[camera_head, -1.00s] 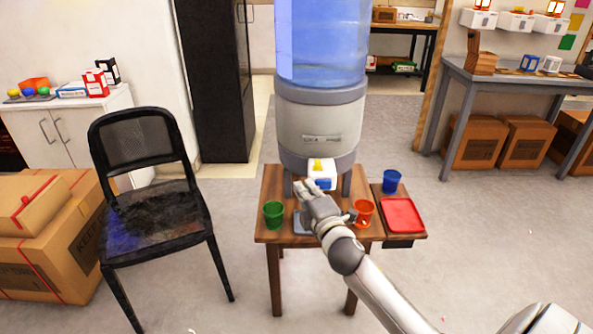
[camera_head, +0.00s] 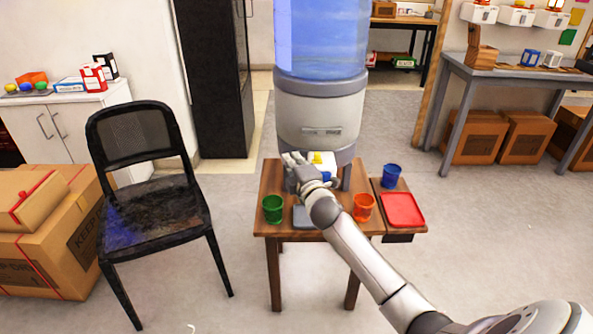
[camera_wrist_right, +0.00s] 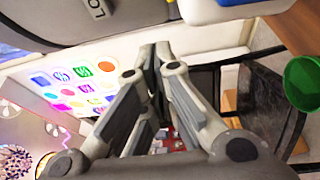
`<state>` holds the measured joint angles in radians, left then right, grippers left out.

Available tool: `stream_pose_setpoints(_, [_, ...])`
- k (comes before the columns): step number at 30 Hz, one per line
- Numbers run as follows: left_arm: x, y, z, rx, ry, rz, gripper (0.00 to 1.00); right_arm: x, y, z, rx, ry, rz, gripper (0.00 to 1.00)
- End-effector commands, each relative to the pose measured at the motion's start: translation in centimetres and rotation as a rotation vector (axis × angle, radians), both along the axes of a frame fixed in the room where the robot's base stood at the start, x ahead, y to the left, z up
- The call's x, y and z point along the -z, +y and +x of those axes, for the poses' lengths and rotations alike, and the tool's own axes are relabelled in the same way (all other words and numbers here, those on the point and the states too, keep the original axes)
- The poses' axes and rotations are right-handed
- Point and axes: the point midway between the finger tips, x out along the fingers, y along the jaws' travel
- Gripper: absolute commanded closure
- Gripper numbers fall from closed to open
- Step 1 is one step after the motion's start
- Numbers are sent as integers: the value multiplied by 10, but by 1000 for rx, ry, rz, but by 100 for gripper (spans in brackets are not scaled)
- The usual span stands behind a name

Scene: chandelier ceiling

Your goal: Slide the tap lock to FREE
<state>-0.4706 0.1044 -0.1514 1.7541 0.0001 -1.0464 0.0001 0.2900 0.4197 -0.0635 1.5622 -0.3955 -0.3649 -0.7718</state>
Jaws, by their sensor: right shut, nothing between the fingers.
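The water dispenser (camera_head: 300,118) stands on the small wooden table, with a clear blue bottle on top. Its tap block (camera_head: 331,163) is white with blue below, low on the front. A yellow piece (camera_head: 318,157) sits on its top; the lock's setting is too small to read. My right gripper (camera_head: 292,160) is shut and empty, at the left side of the tap block; contact cannot be told. My left gripper is not in view.
A green cup (camera_head: 273,209) stands left of my forearm, an orange cup (camera_head: 363,207) right of it. A blue cup (camera_head: 391,175) and red tray (camera_head: 403,210) are on the side shelf. A black chair (camera_head: 150,200) stands left of the table (camera_head: 270,250).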

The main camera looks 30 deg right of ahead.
Motion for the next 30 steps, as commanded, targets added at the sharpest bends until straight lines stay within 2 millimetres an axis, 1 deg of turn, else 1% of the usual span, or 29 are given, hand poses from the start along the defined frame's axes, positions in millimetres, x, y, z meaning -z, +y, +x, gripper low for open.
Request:
stream_pose_setpoints(1, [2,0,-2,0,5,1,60,2,-11,-8,5,7,-7,100])
stream_pose_setpoints(6, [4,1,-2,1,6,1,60,2,-26,-18,4,5,-5,100])
stream_pose_setpoints(10, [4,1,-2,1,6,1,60,1,-30,-20,2,4,-2,100])
stream_pose_setpoints(20, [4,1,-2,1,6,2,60,1,-31,-21,3,5,-2,100])
stream_pose_setpoints(23, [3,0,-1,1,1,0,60,1,-35,-23,4,6,-4,100])
stream_pose_setpoints(27, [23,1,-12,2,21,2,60,1,-47,-30,6,7,-3,100])
stream_pose_setpoints(30, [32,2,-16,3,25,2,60,1,-55,-35,5,7,-5,100])
